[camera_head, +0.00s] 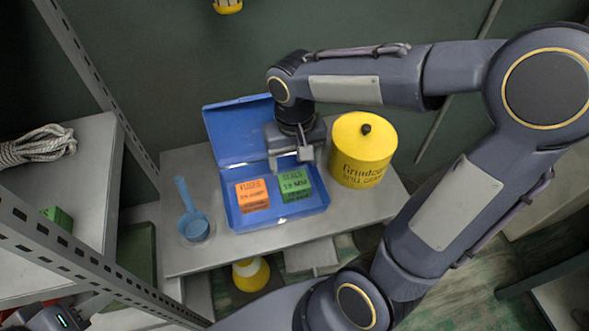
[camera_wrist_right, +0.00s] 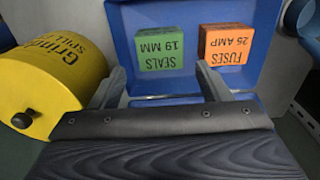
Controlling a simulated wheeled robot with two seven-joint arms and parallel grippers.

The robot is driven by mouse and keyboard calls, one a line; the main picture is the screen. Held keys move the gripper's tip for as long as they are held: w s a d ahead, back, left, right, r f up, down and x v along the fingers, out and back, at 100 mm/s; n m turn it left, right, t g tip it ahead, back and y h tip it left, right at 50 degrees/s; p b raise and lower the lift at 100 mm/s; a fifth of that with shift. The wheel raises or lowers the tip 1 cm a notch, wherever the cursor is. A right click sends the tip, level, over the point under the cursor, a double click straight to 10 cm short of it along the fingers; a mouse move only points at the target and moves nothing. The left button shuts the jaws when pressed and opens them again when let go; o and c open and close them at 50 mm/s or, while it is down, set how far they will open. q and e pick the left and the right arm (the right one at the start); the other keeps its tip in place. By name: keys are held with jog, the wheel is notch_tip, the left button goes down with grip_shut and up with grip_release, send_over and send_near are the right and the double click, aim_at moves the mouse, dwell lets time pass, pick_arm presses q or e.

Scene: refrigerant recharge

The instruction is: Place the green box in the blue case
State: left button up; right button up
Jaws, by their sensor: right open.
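The blue case (camera_head: 222,139) stands open on the grey table, its lid tilted back. The green box (camera_head: 296,182), marked SEALS 19 MM, sits inside the case on the right. It also shows in the right wrist view (camera_wrist_right: 166,49), with nothing between it and the case wall held by my fingers. My right gripper (camera_head: 289,161) is open and empty over the rear of the case, just behind the green box; its spread fingers show in the right wrist view (camera_wrist_right: 163,80). My left gripper (camera_head: 50,319) is partly visible at the bottom left; its fingers are unclear.
An orange FUSES box (camera_head: 252,194) sits in the case left of the green one. A yellow canister (camera_head: 361,155) stands right of the case, a blue scoop (camera_head: 191,212) left. A metal shelf (camera_head: 92,160) with rope (camera_head: 38,146) and another green item (camera_head: 58,217) is at the left.

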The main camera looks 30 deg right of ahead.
pick_arm(q)
jog(key=shift+r, duration=0.2)
pick_arm(e)
jog(key=s+r+t+y, duration=0.2)
jog(key=s, duration=0.4)
jog(key=s+a+r+n+t+y, duration=0.1)
jog(key=s+r+t, duration=0.1)
jog(key=s, duration=0.3)
jog(key=shift+s+t+y, duration=0.35)
jog(key=shift+t+y, duration=0.05)
jog(key=shift+t, duration=0.4)
jog(key=shift+a, duration=0.1)
